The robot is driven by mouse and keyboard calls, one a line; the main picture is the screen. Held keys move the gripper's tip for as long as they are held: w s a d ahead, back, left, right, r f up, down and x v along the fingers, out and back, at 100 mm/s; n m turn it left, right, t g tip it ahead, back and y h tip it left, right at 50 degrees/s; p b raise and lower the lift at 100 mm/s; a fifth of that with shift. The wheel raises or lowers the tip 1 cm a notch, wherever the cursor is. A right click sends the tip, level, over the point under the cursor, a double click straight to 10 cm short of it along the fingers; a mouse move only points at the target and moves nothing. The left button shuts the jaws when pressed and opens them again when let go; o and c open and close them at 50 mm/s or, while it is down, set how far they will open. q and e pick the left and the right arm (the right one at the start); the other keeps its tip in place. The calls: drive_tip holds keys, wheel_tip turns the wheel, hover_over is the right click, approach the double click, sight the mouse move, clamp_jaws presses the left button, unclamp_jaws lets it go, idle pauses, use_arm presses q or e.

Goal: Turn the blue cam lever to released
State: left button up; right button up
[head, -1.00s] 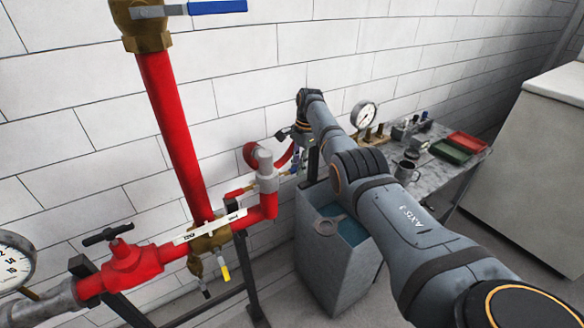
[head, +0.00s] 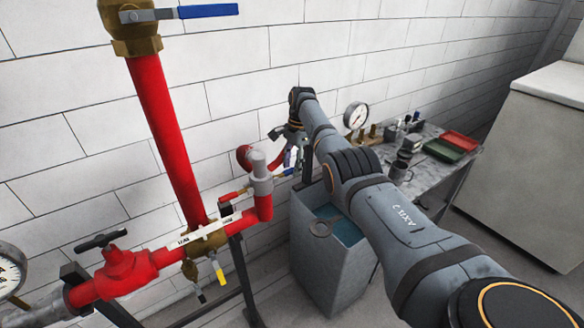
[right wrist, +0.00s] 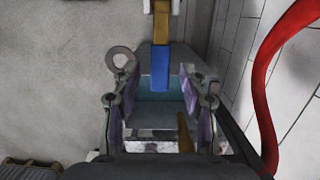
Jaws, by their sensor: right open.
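A blue lever (right wrist: 160,68) with a brass-coloured part above it shows in the right wrist view, between and just beyond my right gripper's fingers. I cannot tell whether the fingers touch it. My right gripper (right wrist: 158,112) is open, with one purple-padded finger on each side. In the head view, my right gripper (head: 290,150) is beside the grey coupling (head: 261,172) at the end of the red pipe. The gripper and arm hide most of the lever there. My left gripper is not in view.
A grey bin of teal water (head: 325,260) stands below my right arm. A red hose (right wrist: 262,90) runs close on the right in the wrist view. A bench (head: 455,183) with a gauge and trays stands at right. Another blue handle (head: 208,10) is on the upper valve.

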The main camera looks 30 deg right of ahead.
sight(292, 170)
wheel_tip(292, 170, up, 9)
idle(0.7)
